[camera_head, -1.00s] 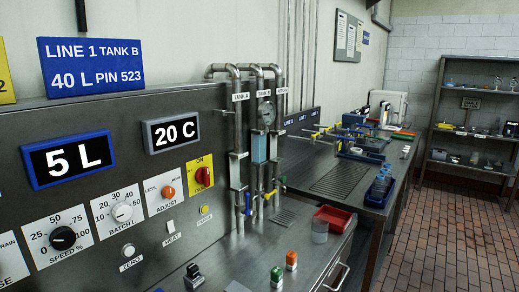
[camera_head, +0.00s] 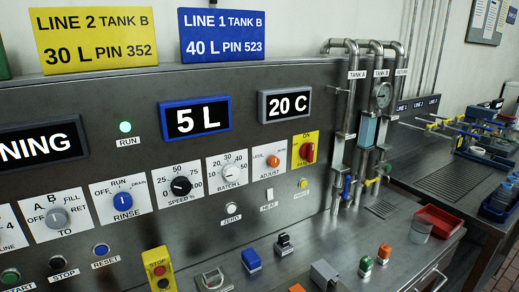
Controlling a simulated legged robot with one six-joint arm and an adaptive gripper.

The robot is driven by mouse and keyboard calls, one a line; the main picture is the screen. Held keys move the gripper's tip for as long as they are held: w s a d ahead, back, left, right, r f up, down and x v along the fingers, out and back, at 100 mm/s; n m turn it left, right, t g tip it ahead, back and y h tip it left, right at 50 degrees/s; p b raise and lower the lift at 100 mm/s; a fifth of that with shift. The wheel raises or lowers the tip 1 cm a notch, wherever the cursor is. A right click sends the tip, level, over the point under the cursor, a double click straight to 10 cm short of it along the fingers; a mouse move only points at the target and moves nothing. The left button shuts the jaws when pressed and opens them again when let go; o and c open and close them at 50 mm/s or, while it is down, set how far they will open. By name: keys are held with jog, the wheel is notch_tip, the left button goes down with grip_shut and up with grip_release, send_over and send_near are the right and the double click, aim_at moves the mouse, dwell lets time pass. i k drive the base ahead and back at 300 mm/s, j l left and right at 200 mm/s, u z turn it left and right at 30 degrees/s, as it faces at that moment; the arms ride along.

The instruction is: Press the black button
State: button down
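Several black buttons or button-like parts show. A black round button (camera_head: 57,263) labelled STOP sits on the low left of the steel panel, between the green START button (camera_head: 10,277) and the blue RESET button (camera_head: 101,250). A small block with a black top (camera_head: 284,241) stands on the bench. A yellow control box (camera_head: 159,269) on the bench carries a red button and a dark one. I cannot tell which one the task means. My gripper is not in view.
A blue-topped block (camera_head: 251,260), a grey box (camera_head: 323,274) and green (camera_head: 365,265) and orange (camera_head: 384,252) capped items stand on the bench. Pipes (camera_head: 345,125) and a red tray (camera_head: 438,220) are at right.

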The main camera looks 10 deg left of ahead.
aim_at(57, 264)
jog(key=u, duration=2.3)
